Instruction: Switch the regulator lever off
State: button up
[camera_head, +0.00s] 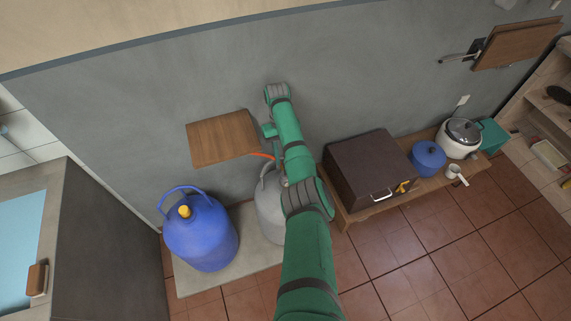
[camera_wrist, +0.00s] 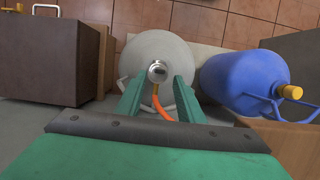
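The grey gas cylinder (camera_head: 268,210) stands by the wall, partly hidden behind my arm in the head view. In the wrist view the grey cylinder (camera_wrist: 150,50) is seen from above. The silver regulator (camera_wrist: 157,71) sits on its top, with an orange hose (camera_wrist: 160,107) running from it. I cannot clearly make out the lever or its position. My gripper (camera_wrist: 157,88) is open, its two green fingers apart on either side of the hose, just short of the regulator in the picture. Nothing is held. In the head view my arm mostly hides the regulator.
A blue gas cylinder (camera_head: 201,235) with a yellow cap stands left of the grey one. A wooden wall board (camera_head: 222,138) juts out above them. A dark brown box (camera_head: 368,172) stands on a low wooden bench at right, with a blue pot (camera_head: 428,160) beyond it.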

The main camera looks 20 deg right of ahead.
jog(key=shift+v, duration=2.7)
jog(key=shift+f, duration=0.1)
